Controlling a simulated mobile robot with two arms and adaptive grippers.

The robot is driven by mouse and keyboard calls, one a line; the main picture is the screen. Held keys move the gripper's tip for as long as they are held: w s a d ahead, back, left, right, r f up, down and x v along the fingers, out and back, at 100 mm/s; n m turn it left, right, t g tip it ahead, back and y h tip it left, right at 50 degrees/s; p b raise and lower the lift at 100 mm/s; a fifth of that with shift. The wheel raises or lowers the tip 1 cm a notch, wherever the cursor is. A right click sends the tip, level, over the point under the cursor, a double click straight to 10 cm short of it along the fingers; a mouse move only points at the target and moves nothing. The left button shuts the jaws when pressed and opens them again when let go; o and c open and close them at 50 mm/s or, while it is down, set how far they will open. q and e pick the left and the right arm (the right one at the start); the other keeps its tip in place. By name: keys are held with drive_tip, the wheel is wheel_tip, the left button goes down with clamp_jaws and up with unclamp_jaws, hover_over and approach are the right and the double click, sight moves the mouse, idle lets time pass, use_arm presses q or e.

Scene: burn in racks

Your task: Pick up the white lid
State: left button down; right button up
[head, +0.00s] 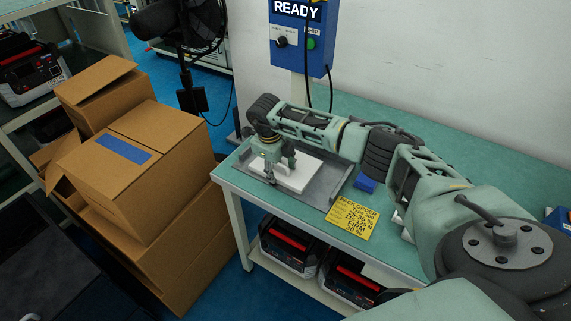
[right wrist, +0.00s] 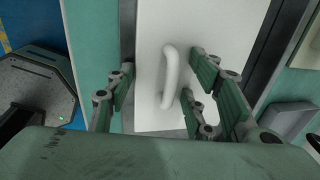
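The white lid (head: 302,177) lies flat on a grey tray (head: 338,181) on the green-topped bench. In the right wrist view the lid (right wrist: 206,30) has a raised white loop handle (right wrist: 170,75). My right gripper (head: 276,172) points down over the lid. In the right wrist view its fingers (right wrist: 163,92) are spread, with the handle between them and gaps at both sides. I cannot tell how far the fingertips are above the lid. My left gripper is in neither view.
A yellow text card (head: 352,215) and a small blue block (head: 366,182) are on the bench (head: 440,160). A blue panel marked READY (head: 301,48) stands behind. Cardboard boxes (head: 150,170) are stacked left of the bench. Red-and-black units (head: 288,247) sit on its lower shelf.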

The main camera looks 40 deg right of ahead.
drive_tip(key=c, duration=1.2)
drive_tip(key=shift+r, duration=0.1)
